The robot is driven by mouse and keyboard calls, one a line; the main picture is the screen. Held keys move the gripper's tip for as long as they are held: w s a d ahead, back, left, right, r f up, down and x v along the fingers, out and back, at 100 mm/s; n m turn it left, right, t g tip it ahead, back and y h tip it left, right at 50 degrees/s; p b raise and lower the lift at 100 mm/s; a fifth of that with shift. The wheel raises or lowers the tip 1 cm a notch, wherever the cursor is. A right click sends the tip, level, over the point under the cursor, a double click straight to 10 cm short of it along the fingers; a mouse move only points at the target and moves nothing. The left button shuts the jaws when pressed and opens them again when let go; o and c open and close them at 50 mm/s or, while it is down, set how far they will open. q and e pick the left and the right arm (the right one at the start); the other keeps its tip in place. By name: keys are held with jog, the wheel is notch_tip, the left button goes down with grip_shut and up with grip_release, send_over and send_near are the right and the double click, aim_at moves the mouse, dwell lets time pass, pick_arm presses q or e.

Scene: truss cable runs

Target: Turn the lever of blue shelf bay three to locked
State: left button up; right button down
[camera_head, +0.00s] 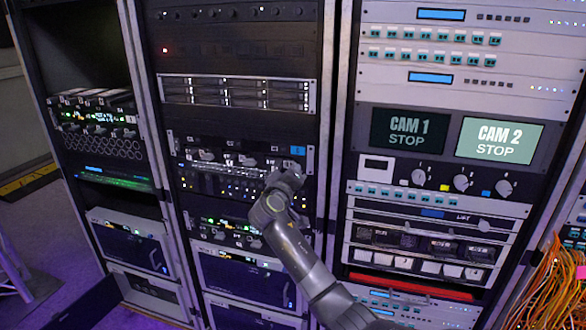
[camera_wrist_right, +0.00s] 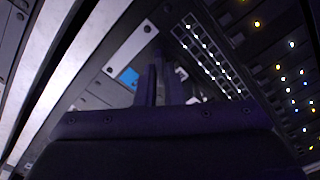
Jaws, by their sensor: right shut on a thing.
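The blue shelf is the unit with a blue tag (camera_head: 298,151) at its right end, in the middle rack of the head view. Small grey levers (camera_head: 228,158) sit along its upper front. My right gripper (camera_head: 282,176) is at the right part of this shelf, just below and left of the tag. In the right wrist view its two fingers (camera_wrist_right: 161,82) are close together, shut on a lever that they mostly hide. The blue tag (camera_wrist_right: 128,77) is just left of the fingers there. Which bay it is and the lever's angle cannot be told. My left gripper is not in view.
A similar shelf with green lights (camera_head: 225,228) is below, and a drive unit (camera_head: 237,93) is above. The right rack (camera_head: 340,120) stands close to my right arm, with knobs (camera_head: 462,183) on its front. Orange cables (camera_head: 555,290) hang at the far right.

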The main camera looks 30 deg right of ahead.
jog(key=shift+f+n+p, duration=0.15)
jog(key=shift+n+p, duration=2.05)
jog(key=shift+n, duration=1.9)
jog(key=c, duration=1.6)
grip_release()
jog(key=shift+a, duration=0.1)
jog(key=shift+o, duration=0.2)
